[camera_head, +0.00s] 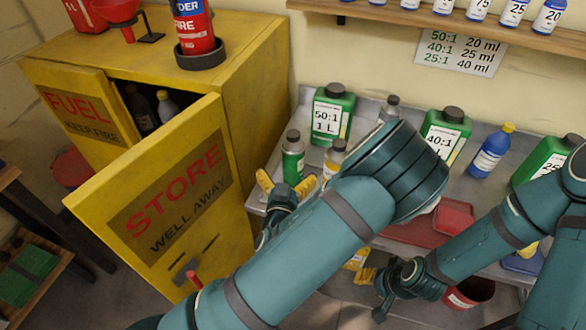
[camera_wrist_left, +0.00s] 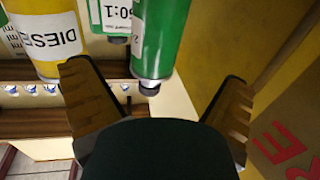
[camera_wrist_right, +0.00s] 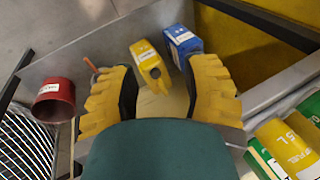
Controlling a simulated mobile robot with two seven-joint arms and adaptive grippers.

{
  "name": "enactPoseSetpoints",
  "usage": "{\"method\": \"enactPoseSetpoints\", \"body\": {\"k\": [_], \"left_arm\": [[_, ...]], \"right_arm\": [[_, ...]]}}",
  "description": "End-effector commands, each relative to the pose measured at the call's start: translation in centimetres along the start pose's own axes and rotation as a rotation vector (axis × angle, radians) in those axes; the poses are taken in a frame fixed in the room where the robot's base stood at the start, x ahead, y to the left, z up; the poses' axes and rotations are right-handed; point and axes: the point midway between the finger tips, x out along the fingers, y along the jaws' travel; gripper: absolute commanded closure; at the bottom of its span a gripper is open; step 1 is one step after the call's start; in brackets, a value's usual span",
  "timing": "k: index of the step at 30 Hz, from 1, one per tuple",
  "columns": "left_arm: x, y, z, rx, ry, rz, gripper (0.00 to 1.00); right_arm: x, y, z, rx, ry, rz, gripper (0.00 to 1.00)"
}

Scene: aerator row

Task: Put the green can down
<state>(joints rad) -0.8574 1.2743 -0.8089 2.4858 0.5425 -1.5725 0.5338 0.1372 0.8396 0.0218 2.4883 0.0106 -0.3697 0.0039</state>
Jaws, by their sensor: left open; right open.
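The green can (camera_head: 293,160), with a dark cap and a white label band, stands upright on the grey metal shelf (camera_head: 383,205), near its left end. My left gripper (camera_head: 285,184) is open, just in front of the can. In the left wrist view the green can (camera_wrist_left: 160,38) appears upside down, beyond and between the spread fingertips, with clear gaps to both fingers. My right gripper (camera_head: 370,290) is open and empty, low in front of the shelf. In the right wrist view its fingers (camera_wrist_right: 163,68) are spread apart.
The open yellow cabinet door (camera_head: 165,200) stands close left of my left gripper. Below my right gripper are a red bucket (camera_wrist_right: 52,98) and yellow and blue containers (camera_wrist_right: 150,66).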

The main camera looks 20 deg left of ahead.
Motion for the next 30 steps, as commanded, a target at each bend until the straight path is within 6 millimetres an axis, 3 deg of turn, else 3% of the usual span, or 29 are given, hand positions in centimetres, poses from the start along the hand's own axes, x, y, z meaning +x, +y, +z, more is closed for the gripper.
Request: {"method": "enactPoseSetpoints", "body": {"k": [3,30], "left_arm": [[0.5,0.2,0.4,0.0,0.007,0.002,0.0],[2.2,-0.1,0.5,-0.003,-0.002,-0.001,0.0]], "right_arm": [[1.9,0.7,0.5,-0.002,-0.007,0.0,0.53],[10.5,3.9,2.9,-0.018,-0.042,0.0,0.53]]}}
